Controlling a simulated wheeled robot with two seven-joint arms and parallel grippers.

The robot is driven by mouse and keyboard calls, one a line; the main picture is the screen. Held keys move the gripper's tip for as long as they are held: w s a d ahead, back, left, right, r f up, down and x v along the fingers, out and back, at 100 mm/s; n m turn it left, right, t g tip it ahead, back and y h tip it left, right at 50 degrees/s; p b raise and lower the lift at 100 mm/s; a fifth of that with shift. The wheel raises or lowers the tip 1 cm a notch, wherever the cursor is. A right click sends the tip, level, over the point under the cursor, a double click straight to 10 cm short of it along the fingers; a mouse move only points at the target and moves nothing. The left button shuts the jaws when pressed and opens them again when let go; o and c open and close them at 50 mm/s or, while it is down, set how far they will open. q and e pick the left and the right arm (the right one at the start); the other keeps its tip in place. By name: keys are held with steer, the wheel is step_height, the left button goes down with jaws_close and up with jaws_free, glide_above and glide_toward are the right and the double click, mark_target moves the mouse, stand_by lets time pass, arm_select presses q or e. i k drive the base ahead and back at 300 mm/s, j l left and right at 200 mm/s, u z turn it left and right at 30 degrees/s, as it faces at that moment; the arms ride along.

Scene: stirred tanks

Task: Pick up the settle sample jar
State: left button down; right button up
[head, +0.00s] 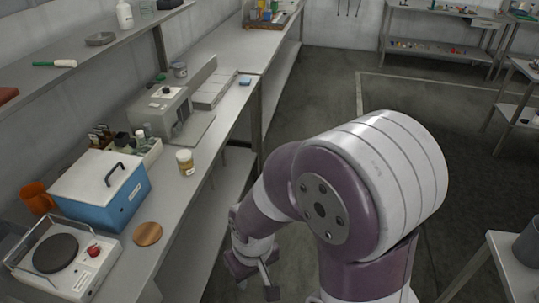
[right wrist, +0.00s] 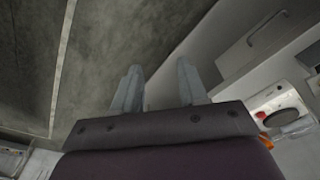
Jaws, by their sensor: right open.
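A small jar (head: 186,162) with a white lid and yellowish contents stands upright near the front edge of the left bench; it appears to be the settle sample jar. My right gripper (head: 262,279) is low in the head view, beyond the bench's front edge, to the right of the jar and apart from it. Its two fingers stand apart and empty in the right wrist view (right wrist: 158,88), over the floor. I cannot make out the jar in the right wrist view. My left gripper is not in view.
A shelf (head: 75,80) overhangs the back. Clear bench surface surrounds the jar's front.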

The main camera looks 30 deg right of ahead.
mark_target(186, 168)
steer(key=i+j+z, duration=0.2)
steer(key=z, duration=0.15)
steer(key=i+j+z, duration=0.15)
steer(key=j+z, duration=0.25)
steer(key=i+l+u, duration=0.35)
steer(key=i+l, duration=0.25)
steer(key=i+l+u, duration=0.2)
steer(key=i+l, duration=0.15)
steer(key=i+l+u, duration=0.2)
steer(key=l, duration=0.2)
steer(key=i+l+u, duration=0.2)
steer(key=l, duration=0.25)
steer(key=i+l+u, duration=0.15)
steer(key=i+l, duration=0.15)
steer(key=l, duration=0.2)
